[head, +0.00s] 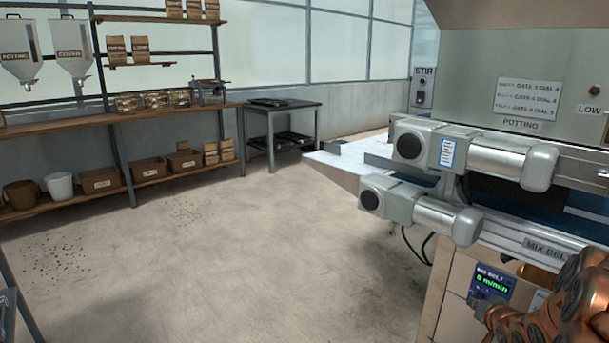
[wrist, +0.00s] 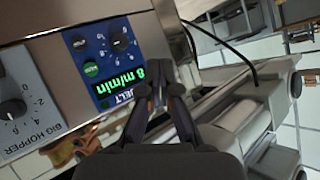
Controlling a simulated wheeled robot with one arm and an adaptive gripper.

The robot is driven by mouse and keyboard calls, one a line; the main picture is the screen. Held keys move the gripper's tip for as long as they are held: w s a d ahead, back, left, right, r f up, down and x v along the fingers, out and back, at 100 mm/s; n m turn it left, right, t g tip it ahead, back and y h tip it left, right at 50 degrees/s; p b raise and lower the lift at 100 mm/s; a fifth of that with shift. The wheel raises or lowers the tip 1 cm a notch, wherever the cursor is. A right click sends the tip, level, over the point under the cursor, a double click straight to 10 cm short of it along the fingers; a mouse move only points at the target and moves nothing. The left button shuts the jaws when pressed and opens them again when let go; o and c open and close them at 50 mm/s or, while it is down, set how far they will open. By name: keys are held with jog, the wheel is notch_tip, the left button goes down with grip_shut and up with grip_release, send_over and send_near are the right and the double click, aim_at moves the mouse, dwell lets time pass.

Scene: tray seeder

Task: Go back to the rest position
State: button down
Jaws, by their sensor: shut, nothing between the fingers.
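My gripper (wrist: 170,72) is shut and empty in the wrist view, its dark fingertips together in front of the lower right part of a blue belt panel (wrist: 82,46). Whether the tips touch the panel cannot be told. The panel has a dial, buttons and a green display reading 8 m/min. In the head view the panel (head: 507,283) is at the lower right, with my copper-coloured arm beside and partly in front of it.
The potting machine (head: 560,60) and its silver motors (head: 470,150) fill the right side, close to my arm. A big hopper dial panel (wrist: 22,108) is left of the belt panel. Shelves (head: 60,118) and a dark table (head: 285,105) stand behind.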

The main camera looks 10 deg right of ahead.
jog(key=s+a+r+n+g+p, duration=0.1)
jog(key=s+a+r+g+p, duration=0.1)
jog(key=s+a+r+p, duration=0.45)
jog(key=s+a+r+n+g+p, duration=0.1)
jog(key=a+r+g+p, duration=0.3)
jog(key=r, duration=0.5)
jog(key=s+a+r+n+g+p, duration=0.1)
jog(key=s+a+r+p, duration=0.35)
jog(key=a+r, duration=0.25)
jog(key=s+a+r+n+g+y+p, duration=0.1)
jog(key=s+a+r+p, duration=0.3)
jog(key=s, duration=0.5)
jog(key=s+a+r+n+g+y+p, duration=0.1)
jog(key=s+a+r+g+p, duration=0.2)
jog(key=s+a+r+p, duration=0.2)
jog(key=s+a+r+n+g+p, duration=0.2)
jog(key=s+a+r+p, duration=0.2)
jog(key=s+a+r, duration=0.5)
jog(key=s+a, duration=0.1)
jog(key=s, duration=0.2)
jog(key=shift+s+r+g+y+p, duration=0.2)
jog(key=shift+s+g+y+p, duration=0.1)
jog(key=shift+g+y+p, duration=0.1)
